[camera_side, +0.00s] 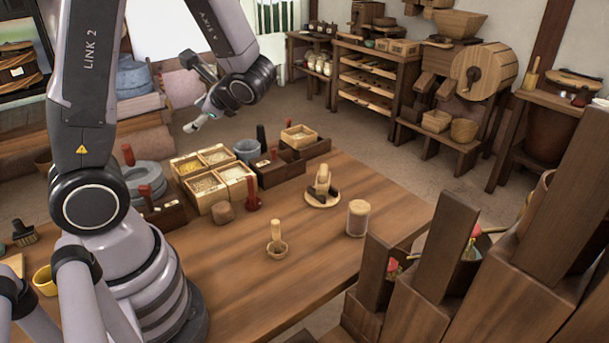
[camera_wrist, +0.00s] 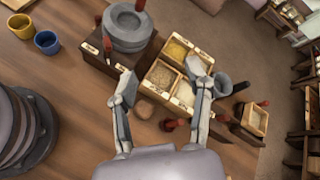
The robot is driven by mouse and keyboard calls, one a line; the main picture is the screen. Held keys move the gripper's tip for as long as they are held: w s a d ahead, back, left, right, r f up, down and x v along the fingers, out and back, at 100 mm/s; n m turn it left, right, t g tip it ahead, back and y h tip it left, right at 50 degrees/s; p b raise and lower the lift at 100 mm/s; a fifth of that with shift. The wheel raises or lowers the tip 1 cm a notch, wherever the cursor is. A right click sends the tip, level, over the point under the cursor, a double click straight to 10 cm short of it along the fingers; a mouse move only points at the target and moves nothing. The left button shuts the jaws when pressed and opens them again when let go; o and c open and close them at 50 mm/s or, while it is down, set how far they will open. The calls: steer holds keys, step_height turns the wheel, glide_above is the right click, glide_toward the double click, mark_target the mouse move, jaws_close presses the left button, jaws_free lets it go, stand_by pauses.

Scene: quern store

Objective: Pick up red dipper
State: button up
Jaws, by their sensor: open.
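A red dipper (camera_side: 252,196) stands upright on the wooden table, in front of the grain boxes. It also shows in the wrist view (camera_wrist: 171,124), just below the boxes and between my fingers. Other red handles stand at the quern and at the dark boxes, so I cannot be sure which is meant. My gripper (camera_side: 190,95) is high above the back of the table in the side view. Its fingers are spread wide and empty in the wrist view (camera_wrist: 162,74). The dipper is well below and apart from them.
Light wooden grain boxes (camera_side: 235,176), a brown lump (camera_side: 223,212) and a grey stone quern (camera_wrist: 125,28) crowd around the dipper. A wooden ladle (camera_side: 277,245), a small wooden stand (camera_side: 323,190) and a jar (camera_side: 357,218) stand farther right.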

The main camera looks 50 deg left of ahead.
steer(key=w+a+f+m+t+y, duration=0.2)
steer(key=w+f+m+t+y, duration=0.2)
steer(key=w+f+m, duration=0.4)
steer(key=m+t+h, duration=0.3)
steer(key=m+t, duration=0.2)
steer(key=m, duration=0.3)
glide_toward(250, 183)
steer(key=w+a, duration=0.1)
steer(key=a, duration=0.2)
steer(key=shift+w+a+f, duration=0.15)
steer(key=shift+f, duration=0.2)
steer(key=shift+w+a+f, duration=0.15)
steer(key=shift+w+f, duration=0.05)
steer(key=shift+f, duration=0.15)
steer(key=x, duration=0.6)
steer(key=shift+w+a+f, duration=0.15)
steer(key=shift+w+a, duration=0.05)
steer(key=shift+a, duration=0.1)
jaws_close()
